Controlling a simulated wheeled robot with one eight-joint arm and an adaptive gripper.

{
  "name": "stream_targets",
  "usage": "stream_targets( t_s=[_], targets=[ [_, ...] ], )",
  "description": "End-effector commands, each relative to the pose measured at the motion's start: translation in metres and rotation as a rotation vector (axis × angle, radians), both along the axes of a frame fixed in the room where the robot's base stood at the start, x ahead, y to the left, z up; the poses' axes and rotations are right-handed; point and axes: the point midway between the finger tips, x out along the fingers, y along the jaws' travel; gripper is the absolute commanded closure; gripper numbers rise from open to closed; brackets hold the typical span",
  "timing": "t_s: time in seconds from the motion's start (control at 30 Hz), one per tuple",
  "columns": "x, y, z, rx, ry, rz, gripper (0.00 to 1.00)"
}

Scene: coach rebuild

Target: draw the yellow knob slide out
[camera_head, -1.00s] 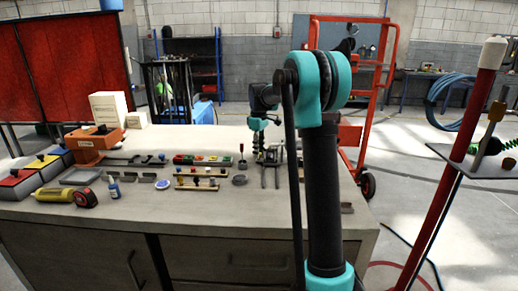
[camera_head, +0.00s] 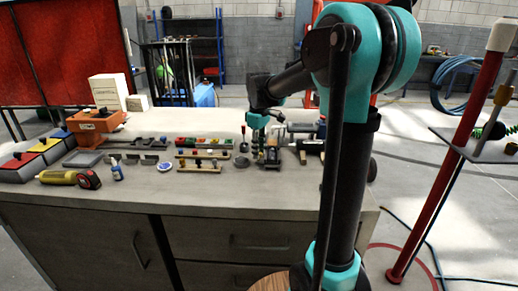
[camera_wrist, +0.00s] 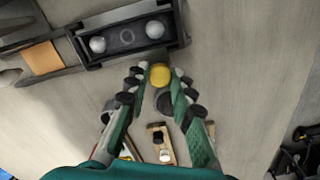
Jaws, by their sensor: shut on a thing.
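The yellow knob (camera_wrist: 160,75) shows in the wrist view between my fingertips, just below a dark slide housing (camera_wrist: 128,38) with two pale round heads on it. My gripper (camera_wrist: 158,82) is shut on the knob, one finger on each side. The stem under the knob is mostly hidden, so I cannot tell how far the slide is drawn. In the head view my gripper (camera_head: 258,148) is low over the right part of the bench; the knob cannot be made out there.
A red post (camera_head: 460,160) stands at the right. In the wrist view a wooden strip (camera_wrist: 160,140) lies below the knob.

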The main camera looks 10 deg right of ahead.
Motion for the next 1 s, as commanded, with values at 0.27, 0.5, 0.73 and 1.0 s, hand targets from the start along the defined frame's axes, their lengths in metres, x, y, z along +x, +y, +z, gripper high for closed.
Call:
stream_targets(
  t_s=[0.27, 0.5, 0.73, 1.0],
  targets=[
    [-0.005, 0.001, -0.001, 0.002, 0.011, 0.001, 1.0],
    [-0.004, 0.001, -0.001, 0.002, 0.009, 0.001, 0.56],
    [-0.003, 0.001, 0.0, 0.001, 0.007, 0.001, 0.56],
    [-0.003, 0.001, 0.031, 0.001, 0.007, 0.001, 0.56]
  ],
)
